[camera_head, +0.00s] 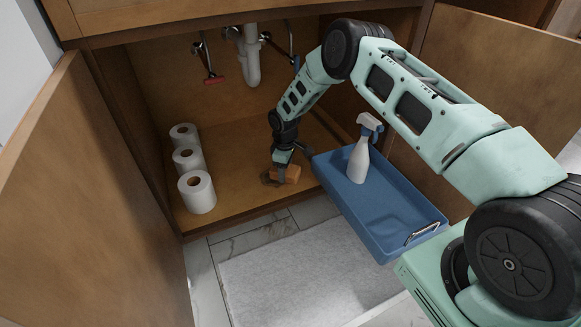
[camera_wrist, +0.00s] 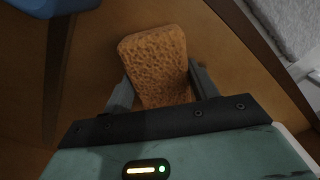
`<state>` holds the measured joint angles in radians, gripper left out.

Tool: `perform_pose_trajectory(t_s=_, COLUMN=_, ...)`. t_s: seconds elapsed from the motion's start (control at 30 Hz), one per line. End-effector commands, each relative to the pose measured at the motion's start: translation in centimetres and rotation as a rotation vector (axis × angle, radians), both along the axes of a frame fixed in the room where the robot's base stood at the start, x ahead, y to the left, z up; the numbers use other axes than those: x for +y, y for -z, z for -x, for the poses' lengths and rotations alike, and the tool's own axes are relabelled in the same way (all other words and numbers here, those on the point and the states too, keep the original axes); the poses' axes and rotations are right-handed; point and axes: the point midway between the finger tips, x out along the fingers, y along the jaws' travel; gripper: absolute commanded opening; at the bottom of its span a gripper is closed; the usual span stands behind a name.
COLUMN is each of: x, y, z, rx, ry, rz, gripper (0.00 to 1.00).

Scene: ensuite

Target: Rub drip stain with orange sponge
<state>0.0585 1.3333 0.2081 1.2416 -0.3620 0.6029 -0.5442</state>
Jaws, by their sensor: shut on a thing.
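The orange sponge (camera_wrist: 157,62) is between the two fingers of my gripper (camera_wrist: 162,92) in the wrist view, and my gripper is shut on it. In the head view, my gripper (camera_head: 281,163) points down at the cabinet floor with the sponge (camera_head: 291,174) at its tip. The sponge is at or just above the wooden floor; I cannot tell if it touches. A dark stain (camera_head: 268,178) shows on the floor just left of the sponge, partly hidden by the gripper and sponge.
Several white paper rolls (camera_head: 197,192) stand along the left of the cabinet floor. A blue tray (camera_head: 385,222) with a white spray bottle (camera_head: 360,155) sits to the right, sticking out of the cabinet. Pipes (camera_head: 250,58) hang at the back. Open doors (camera_head: 85,200) flank the opening.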

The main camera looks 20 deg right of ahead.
Motion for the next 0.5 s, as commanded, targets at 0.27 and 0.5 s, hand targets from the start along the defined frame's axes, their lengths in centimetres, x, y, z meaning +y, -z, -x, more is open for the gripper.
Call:
perform_pose_trajectory(t_s=0.27, x=1.2, y=0.1, z=0.0, rx=0.0, ry=0.0, rz=0.0, gripper=0.4)
perform_pose_trajectory(t_s=0.5, x=3.0, y=0.3, z=0.0, rx=0.0, ry=-0.003, rz=0.0, gripper=0.4)
